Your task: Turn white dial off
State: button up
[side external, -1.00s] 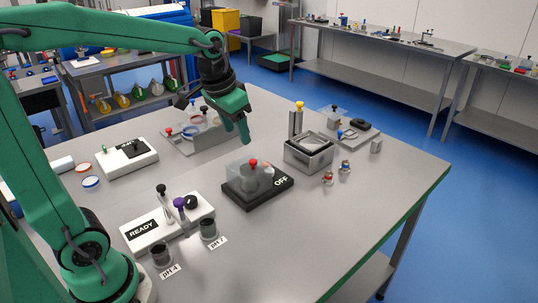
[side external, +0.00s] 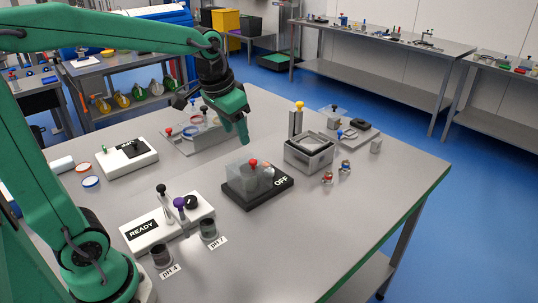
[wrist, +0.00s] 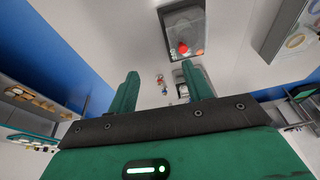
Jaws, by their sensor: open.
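A black-based unit (side external: 266,198) marked OFF stands near the table's middle. A see-through grey cover (side external: 245,178) with a red knob (side external: 253,162) sits on it. I cannot clearly make out a white dial under the cover. The same unit shows at the top of the wrist view, with its red knob (wrist: 183,47). My gripper (side external: 241,135) points down, empty, above and behind the unit, clear of it. In the wrist view its two green fingers (wrist: 161,82) are apart with nothing between them.
A white READY panel (side external: 143,230) with levers and a black knob stands at the front left. Another white box (side external: 128,160) is behind it. A square metal container (side external: 308,155) stands right of the unit. The table's front right is clear.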

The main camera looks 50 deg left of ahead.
jog(key=w+a+f+n+g, duration=0.1)
jog(key=w+a+f, duration=0.1)
jog(key=w+f, duration=0.3)
jog(key=w+a+f+n+g, duration=0.1)
jog(key=w+a+f+n, duration=0.1)
jog(key=w+f, duration=0.3)
jog(key=w+a+f+n+g, duration=0.1)
jog(key=w+a+f, duration=0.2)
jog(key=w+f, duration=0.2)
jog(key=shift+w+a+n, duration=0.15)
jog(key=shift+w+n, duration=0.25)
jog(key=shift+w, duration=0.6)
jog(key=shift+f, duration=0.1)
jog(key=shift+f, duration=3.85)
jog(key=c, duration=1)
